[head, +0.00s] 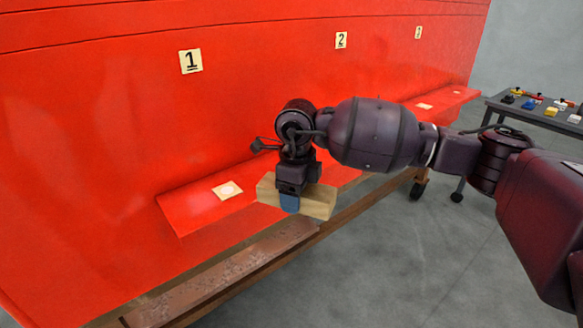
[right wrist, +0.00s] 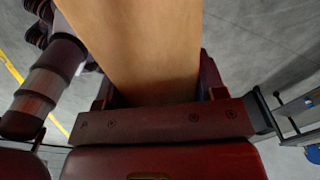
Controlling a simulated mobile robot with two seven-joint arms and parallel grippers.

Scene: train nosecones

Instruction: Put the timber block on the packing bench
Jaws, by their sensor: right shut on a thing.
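The timber block (head: 319,202) is a pale wooden piece held up in front of the red ledge. My right gripper (head: 290,203) points down and is shut on it, with a blue fingertip against its near face. In the right wrist view the timber block (right wrist: 145,45) fills the space between the fingers and extends toward the top edge. A dark grey table (head: 497,105) stands at the far right, well apart from the block; I cannot tell whether it is the packing bench. My left gripper is out of view.
A large red body fills the left, with number plates 1 (head: 190,61), 2 (head: 341,40) and 3 (head: 418,32). Its red ledge (head: 185,211) carries pale square pads. Small coloured items lie on the grey table. The grey floor (head: 430,250) is clear.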

